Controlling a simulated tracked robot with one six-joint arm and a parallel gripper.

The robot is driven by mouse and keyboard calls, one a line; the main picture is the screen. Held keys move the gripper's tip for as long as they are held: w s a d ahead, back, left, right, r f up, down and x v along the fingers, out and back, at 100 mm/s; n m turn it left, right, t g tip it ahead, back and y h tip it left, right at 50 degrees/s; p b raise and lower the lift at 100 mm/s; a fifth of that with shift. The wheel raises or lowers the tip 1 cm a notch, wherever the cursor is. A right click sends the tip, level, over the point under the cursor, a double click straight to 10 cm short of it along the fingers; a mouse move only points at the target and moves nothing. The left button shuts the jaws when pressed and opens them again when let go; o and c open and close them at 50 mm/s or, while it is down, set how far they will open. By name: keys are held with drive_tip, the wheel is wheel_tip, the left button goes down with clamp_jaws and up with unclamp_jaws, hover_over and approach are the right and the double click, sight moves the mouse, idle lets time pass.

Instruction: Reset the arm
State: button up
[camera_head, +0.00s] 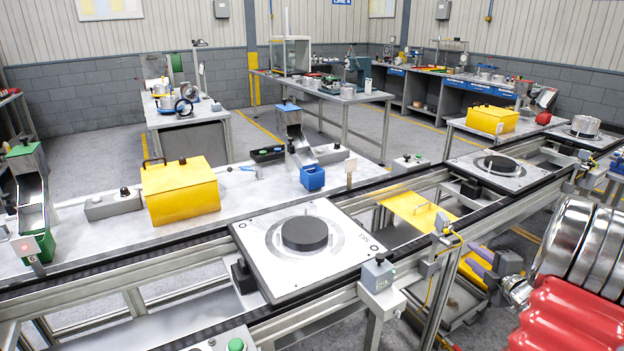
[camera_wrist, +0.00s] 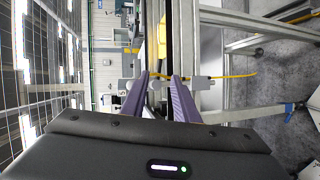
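My gripper (camera_head: 480,264) is at the right in the head view, beside the conveyor's near side, at the end of my red and chrome arm. In the wrist view my gripper (camera_wrist: 160,78) shows two purple fingers with a clear gap between them. It is open, and nothing is seen between the fingertips. A pallet (camera_head: 262,270) with a black disc (camera_head: 304,233) sits on the conveyor left of my gripper. The wrist view is turned sideways, with the conveyor frame (camera_wrist: 235,22) beyond the fingers.
The conveyor rail (camera_head: 195,250) runs across in front of me. A grey sensor box (camera_head: 378,273) stands on its near edge. A second pallet (camera_head: 470,175) is further along. A yellow bin (camera_head: 180,190) and a blue bin (camera_head: 312,178) stand on the bench behind. Open floor shows beyond.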

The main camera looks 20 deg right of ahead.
drive_tip(key=s+d+f+m+g+h, duration=0.35)
drive_tip(key=s+f+m+g, duration=0.25)
drive_tip(key=s+f+m, duration=0.2)
drive_tip(key=s+a+r+m+g, duration=0.1)
drive_tip(key=s+a+m+g, duration=0.2)
drive_tip(key=a+m+g, duration=0.15)
drive_tip(key=a+r+y, duration=0.2)
drive_tip(key=a+r, duration=0.4)
drive_tip(key=a, duration=1.2)
drive_tip(key=a+r+t+y, duration=0.1)
drive_tip(key=a+r+y, duration=0.2)
drive_tip(key=a, duration=1.5)
drive_tip(key=a+r+m+y, duration=0.1)
drive_tip(key=a+r+y, duration=0.2)
drive_tip(key=a+r, duration=0.5)
drive_tip(key=a, duration=1)
drive_tip(key=shift+s+r+t, duration=0.2)
drive_tip(key=shift+r+t, duration=0.15)
